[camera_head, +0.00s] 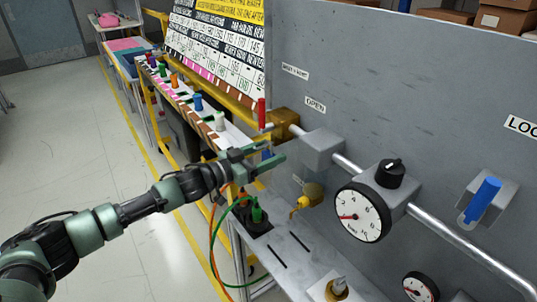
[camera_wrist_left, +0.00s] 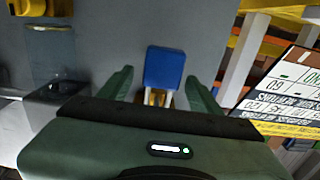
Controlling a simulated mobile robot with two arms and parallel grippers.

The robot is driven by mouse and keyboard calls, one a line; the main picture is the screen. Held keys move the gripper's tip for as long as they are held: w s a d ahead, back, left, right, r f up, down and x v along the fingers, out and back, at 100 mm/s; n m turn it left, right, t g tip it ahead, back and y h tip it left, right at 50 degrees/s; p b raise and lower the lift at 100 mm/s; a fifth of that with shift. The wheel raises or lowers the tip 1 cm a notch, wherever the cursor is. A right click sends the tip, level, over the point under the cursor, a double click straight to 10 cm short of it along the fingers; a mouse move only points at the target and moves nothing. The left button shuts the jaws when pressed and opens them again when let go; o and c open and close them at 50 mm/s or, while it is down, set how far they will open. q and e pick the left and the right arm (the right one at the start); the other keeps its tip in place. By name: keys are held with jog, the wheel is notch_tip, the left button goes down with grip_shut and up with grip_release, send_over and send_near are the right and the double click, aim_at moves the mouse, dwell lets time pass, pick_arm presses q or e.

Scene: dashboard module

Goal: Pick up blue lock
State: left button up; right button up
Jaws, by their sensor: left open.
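The blue lock (camera_wrist_left: 165,68) shows in the left wrist view as a blue block with pale shackle legs below it, against the grey panel. In the head view only a small blue part of it (camera_head: 267,154) shows between the fingers. My left gripper (camera_head: 274,153) is open, with one finger on each side of the lock. In the left wrist view small gaps separate the lock from both fingers of the left gripper (camera_wrist_left: 159,78). My right gripper is in neither view.
A red handle (camera_head: 262,113) stands just above the gripper by a brass valve (camera_head: 284,122). A yellow lock (camera_head: 311,194) hangs below right. A gauge (camera_head: 362,212) and a blue switch lever (camera_head: 482,200) are on the panel.

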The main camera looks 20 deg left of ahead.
pick_arm(q)
jog(key=shift+w+d, duration=0.15)
jog(key=shift+w, duration=0.05)
grip_shut()
